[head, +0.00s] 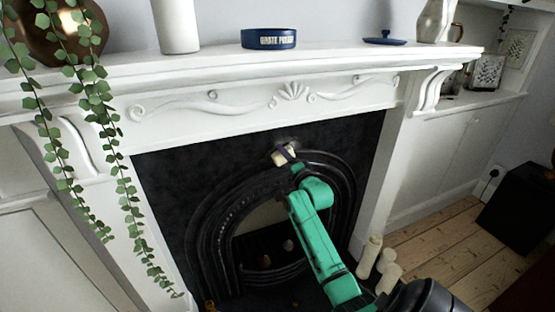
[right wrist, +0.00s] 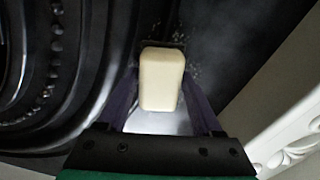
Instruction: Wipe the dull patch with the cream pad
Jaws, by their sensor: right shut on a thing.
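The cream pad (head: 279,159) is held against or very close to the black fireplace panel, just above the arch. My right gripper (head: 287,154) is shut on it, its purple fingers on either side. In the right wrist view the cream pad (right wrist: 161,78) fills the middle, between the fingers. A faint greyish, speckled dull patch (right wrist: 196,52) shows on the dark surface around the pad; part of it is hidden behind the pad. I cannot tell whether the pad touches the surface. My left gripper is not in view.
The white mantelpiece (head: 130,68) juts out above, holding a blue bowl (head: 269,38), a white cylinder (head: 177,25) and a small blue lid (head: 384,38). A trailing plant (head: 98,100) hangs at left. Cream candles (head: 367,258) stand on the floorboards at right.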

